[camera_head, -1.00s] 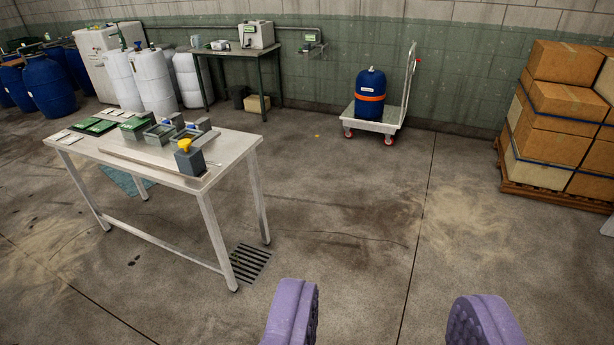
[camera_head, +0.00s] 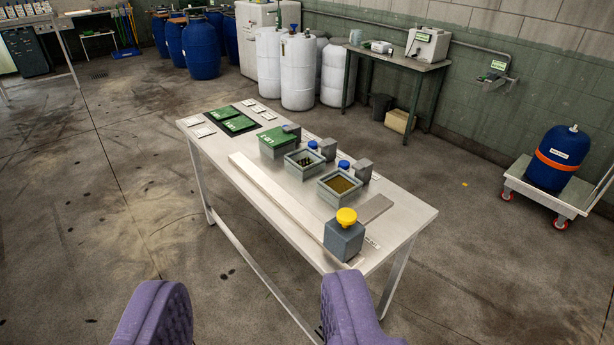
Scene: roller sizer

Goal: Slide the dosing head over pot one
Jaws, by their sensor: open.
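The dosing head appears to be a grey block with a yellow knob (camera_head: 345,232), at the near right end of a long pale rail (camera_head: 270,198) on the steel table (camera_head: 405,215). Three square grey pots stand in a row behind the rail. The far left pot (camera_head: 278,145) has a green cover with white lettering. The middle pot (camera_head: 304,164) is open with dark contents. The right pot (camera_head: 339,186) is open with yellow-brown contents. I cannot tell which is pot one. My gripper (camera_head: 253,292), with purple fingers, is open and empty in front of the table, apart from the dosing head.
Small grey blocks and blue caps (camera_head: 344,164) stand behind the pots. Green plates (camera_head: 239,124) and white cards lie at the table's left end. White drums (camera_head: 298,72) and a bench (camera_head: 405,62) stand behind. A trolley (camera_head: 545,193) is at right. Floor left of the table is clear.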

